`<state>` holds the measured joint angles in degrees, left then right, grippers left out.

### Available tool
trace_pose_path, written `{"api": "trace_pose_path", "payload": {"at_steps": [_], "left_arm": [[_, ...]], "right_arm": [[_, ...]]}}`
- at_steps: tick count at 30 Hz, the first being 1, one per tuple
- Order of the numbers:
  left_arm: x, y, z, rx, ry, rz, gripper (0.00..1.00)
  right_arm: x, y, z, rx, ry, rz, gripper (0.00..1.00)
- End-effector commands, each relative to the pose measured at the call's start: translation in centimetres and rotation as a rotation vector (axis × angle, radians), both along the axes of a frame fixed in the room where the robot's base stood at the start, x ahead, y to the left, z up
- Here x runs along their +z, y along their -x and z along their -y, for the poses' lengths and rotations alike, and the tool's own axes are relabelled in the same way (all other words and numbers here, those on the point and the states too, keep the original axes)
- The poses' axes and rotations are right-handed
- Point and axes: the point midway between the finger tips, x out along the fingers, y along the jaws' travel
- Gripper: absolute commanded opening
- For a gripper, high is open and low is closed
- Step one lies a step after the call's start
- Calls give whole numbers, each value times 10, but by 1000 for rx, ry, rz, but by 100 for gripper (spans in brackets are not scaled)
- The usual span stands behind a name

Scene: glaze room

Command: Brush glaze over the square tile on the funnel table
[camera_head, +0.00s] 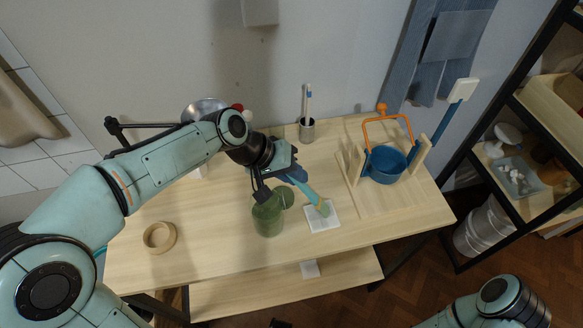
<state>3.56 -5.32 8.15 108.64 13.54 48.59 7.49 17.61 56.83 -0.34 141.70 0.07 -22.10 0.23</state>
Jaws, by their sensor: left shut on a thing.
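The square tile (318,223) is white and lies flat on the light wooden table (205,255), near its front edge. My left gripper (282,182) is shut on a brush (306,191) with a blue-teal handle, which slants down to the right. The brush's greenish tip is at the tile's upper part; whether it touches cannot be told. A green jar (267,217) stands left of the tile, just below the gripper, with a round green piece beside it. My right arm shows at the lower right, but its gripper is out of view.
A blue pot (386,165) with an orange handle sits in a wooden stand right of the tile. A cup (306,130) holding a brush stands at the back. A tape ring (159,237) lies at the left. A metal bowl (203,108) is behind my arm. Shelves (530,180) stand at the right.

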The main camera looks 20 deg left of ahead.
Motion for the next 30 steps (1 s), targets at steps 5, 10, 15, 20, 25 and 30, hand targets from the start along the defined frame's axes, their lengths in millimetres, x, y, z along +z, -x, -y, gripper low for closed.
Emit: {"api": "trace_pose_path", "payload": {"at_steps": [5,10,15,20,25,30], "left_arm": [[0,7,5,-4,-1,-1,0],[0,18,13,-4,-1,-1,0],[1,29,21,-3,-1,-2,0],[2,30,23,-2,-1,-1,0],[3,30,22,-1,0,0,0],[13,30,22,-1,0,0,0]], "right_arm": [[-2,1,0,0,0,-1,100],[-7,3,0,0,0,-3,100],[-10,4,0,0,0,-4,100],[-9,4,0,0,0,-4,100],[-9,3,0,0,0,-3,100],[-1,0,0,0,0,0,100]]}}
